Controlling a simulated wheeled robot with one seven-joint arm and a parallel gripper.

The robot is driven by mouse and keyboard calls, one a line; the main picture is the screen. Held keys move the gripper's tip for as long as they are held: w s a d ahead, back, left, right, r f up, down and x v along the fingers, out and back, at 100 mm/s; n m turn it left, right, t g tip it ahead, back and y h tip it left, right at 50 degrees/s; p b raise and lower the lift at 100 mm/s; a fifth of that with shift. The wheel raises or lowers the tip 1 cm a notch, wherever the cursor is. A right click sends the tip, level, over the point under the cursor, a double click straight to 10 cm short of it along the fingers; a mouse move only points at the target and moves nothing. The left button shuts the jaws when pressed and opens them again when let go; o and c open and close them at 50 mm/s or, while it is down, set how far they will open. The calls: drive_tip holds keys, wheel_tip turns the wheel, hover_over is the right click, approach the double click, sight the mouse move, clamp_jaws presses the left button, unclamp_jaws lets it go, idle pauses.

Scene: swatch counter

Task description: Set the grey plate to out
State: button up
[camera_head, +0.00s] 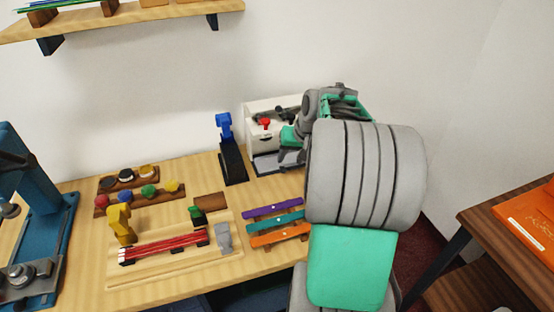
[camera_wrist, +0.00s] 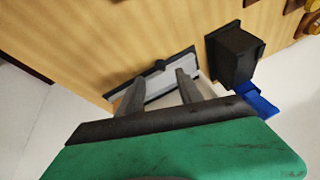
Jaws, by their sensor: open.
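A grey plate (camera_head: 268,164) with a dark edge lies low at the front of a white box (camera_head: 256,112) in the head view. In the wrist view the plate (camera_wrist: 160,83) shows pale grey with a black rim and a small black knob. My gripper (camera_head: 286,158) is at the plate's right side in the head view, partly covering it and the box. In the wrist view my gripper's (camera_wrist: 160,76) two fingers are spread and empty, in front of the plate. I cannot tell whether they touch it.
A black stand with a blue top (camera_head: 230,150) is close left of the plate. A red knob (camera_head: 265,122) is on the white box. Coloured bars (camera_head: 274,223) and a wooden tray (camera_head: 180,278) with red rods lie nearer the front. A shelf (camera_head: 130,16) hangs above.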

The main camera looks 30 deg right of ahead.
sight(284, 168)
drive_tip(key=x, duration=0.7)
drive_tip(key=shift+a+f, duration=0.1)
drive_tip(key=shift+f, duration=0.15)
drive_tip(key=shift+c, duration=0.3)
clamp_jaws()
idle(0.7)
